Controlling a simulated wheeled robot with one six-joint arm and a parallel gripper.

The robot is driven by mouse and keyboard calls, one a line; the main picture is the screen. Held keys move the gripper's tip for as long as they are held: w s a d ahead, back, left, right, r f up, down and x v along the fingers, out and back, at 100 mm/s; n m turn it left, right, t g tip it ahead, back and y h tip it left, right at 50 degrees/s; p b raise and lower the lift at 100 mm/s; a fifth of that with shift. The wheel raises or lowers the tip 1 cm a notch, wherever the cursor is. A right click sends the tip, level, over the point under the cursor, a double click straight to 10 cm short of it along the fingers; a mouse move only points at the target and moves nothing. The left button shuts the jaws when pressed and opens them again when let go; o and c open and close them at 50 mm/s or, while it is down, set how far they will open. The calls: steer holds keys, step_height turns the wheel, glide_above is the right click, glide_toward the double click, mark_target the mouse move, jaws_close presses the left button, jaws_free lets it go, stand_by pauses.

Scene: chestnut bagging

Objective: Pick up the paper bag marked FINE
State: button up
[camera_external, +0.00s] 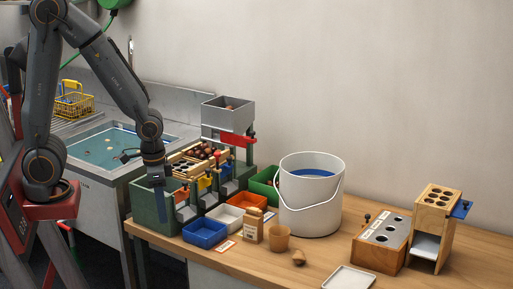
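A small tan paper bag (252,228) with a pale label stands upright near the front of the wooden table, just right of the blue tray. The label is too small to read, so I cannot confirm that it says FINE. A tan cup-like container (279,239) stands close to its right. My gripper (159,205) points down over the green machine's left end, well left of the bag and apart from it. Its fingers are too small and dark to show whether they are open or shut.
Blue (204,234), white (224,217) and orange (249,200) trays lie left of and behind the bag. The green sorting machine (149,208) stands between my gripper and the trays. A white bucket (311,205) stands behind right. A small brown object (299,257) lies at front.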

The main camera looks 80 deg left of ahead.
steer(key=o, duration=0.8)
steer(key=m+t+y+b, duration=0.15)
steer(key=m+y, duration=0.25)
steer(key=m, duration=2.2)
glide_toward(254, 210)
steer(key=x, duration=0.7)
steer(key=shift+s+f, duration=0.1)
steer(key=shift+f, duration=0.1)
steer(key=shift+w+a+f+t, duration=0.25)
steer(key=shift+f, duration=0.25)
steer(key=shift+s+p+x, duration=0.2)
steer(key=shift+p+x, duration=0.4)
steer(key=shift+x, duration=2.75)
